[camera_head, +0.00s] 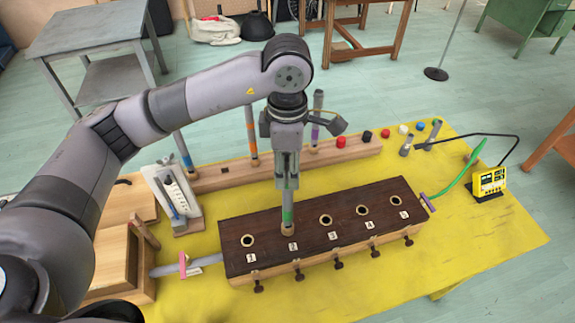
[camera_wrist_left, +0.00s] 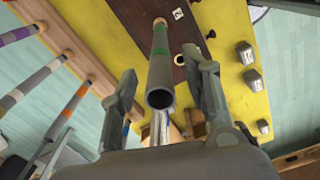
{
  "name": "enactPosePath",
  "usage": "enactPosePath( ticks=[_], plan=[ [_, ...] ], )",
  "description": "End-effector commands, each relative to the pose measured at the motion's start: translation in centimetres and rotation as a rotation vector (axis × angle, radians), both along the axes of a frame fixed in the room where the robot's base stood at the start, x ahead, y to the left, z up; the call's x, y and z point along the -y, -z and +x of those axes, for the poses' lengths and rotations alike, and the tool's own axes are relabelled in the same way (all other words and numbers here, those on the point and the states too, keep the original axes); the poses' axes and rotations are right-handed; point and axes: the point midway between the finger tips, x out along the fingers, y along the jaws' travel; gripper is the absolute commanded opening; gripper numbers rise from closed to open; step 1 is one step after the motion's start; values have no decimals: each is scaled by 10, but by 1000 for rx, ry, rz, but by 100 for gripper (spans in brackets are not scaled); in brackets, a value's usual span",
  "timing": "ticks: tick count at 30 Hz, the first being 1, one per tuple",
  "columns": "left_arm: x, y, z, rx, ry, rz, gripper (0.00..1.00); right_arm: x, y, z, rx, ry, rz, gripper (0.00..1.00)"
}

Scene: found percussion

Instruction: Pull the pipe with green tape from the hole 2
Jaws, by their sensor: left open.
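The pipe with green tape (camera_head: 288,215) stands upright in hole 2 of the dark wooden box (camera_head: 235,229). My left gripper (camera_head: 287,184) is above the box, pointing down around the upper part of this pipe. In the left wrist view the grey pipe with its green band (camera_wrist_left: 160,57) runs between the two spread fingers of the left gripper (camera_wrist_left: 165,95). Gaps show on both sides, so the fingers are open and apart from the pipe. In the head view the gripper hides the pipe's top. My right gripper is not in view.
A wooden rack (camera_head: 345,150) behind the box holds pipes with blue, orange and purple tape. Coloured caps, a yellow meter (camera_head: 489,183) and a green-handled tool lie to the right. A white instrument (camera_head: 172,195) stands left. The yellow table's front right is clear.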

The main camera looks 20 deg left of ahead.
Motion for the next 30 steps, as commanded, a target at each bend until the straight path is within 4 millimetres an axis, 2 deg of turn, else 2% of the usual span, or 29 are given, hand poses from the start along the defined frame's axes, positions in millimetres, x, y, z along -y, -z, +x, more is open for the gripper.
enactPosePath(
  ticks=[6, 14, 30],
  plan=[
    [0, 15, -1, -1, 0, 0, 44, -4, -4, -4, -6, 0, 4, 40],
    [0, 17, 0, 0, 0, 0, 44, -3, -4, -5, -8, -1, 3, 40],
    [0, 16, 0, 0, 0, 0, 9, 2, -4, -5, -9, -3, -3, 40]
  ],
)
